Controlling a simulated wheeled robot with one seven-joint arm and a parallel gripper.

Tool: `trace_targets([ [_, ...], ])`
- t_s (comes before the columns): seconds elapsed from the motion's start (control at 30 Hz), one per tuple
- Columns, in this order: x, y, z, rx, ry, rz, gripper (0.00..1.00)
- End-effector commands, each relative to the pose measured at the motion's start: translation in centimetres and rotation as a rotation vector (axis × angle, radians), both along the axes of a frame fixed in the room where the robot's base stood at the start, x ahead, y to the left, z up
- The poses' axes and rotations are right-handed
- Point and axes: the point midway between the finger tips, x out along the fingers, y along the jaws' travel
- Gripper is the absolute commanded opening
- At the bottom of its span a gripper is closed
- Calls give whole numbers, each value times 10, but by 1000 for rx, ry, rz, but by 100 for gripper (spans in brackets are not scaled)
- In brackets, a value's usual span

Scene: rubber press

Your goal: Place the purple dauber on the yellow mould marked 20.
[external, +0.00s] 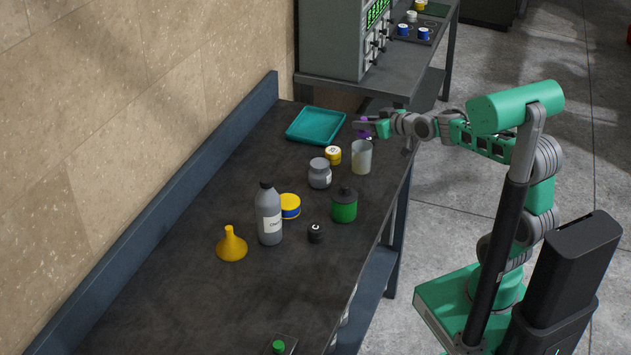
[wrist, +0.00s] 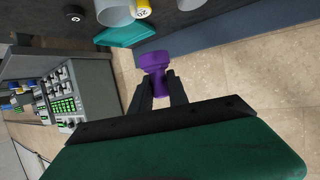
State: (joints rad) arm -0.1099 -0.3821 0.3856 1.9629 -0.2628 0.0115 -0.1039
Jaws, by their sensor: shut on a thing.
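The purple dauber (wrist: 155,62) is held between the two fingers of my gripper (wrist: 158,88) in the wrist view. In the external view the dauber (external: 363,128) shows as a small purple shape at the tip of my gripper (external: 366,126), above the far end of the bench. The yellow mould (external: 333,155) stands on the bench, below and left of the gripper in the external view. Its top mark is too small to read there. It also shows at the top edge of the wrist view (wrist: 143,9), where its mark looks like 20.
A clear beaker (external: 361,158) stands beside the yellow mould. A teal tray (external: 316,126) lies at the back.

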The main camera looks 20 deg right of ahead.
Motion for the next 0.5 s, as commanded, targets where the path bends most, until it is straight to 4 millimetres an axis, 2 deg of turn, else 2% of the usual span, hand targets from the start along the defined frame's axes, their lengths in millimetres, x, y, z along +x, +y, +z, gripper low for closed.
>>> trace_targets([
  [0.17, 37, 11, -17, 0, 7, -1, 0],
  [0.33, 85, 23, -38, 0, 5, -1, 0],
  [0.5, 115, 30, -77, 1, 5, 0, 0],
])
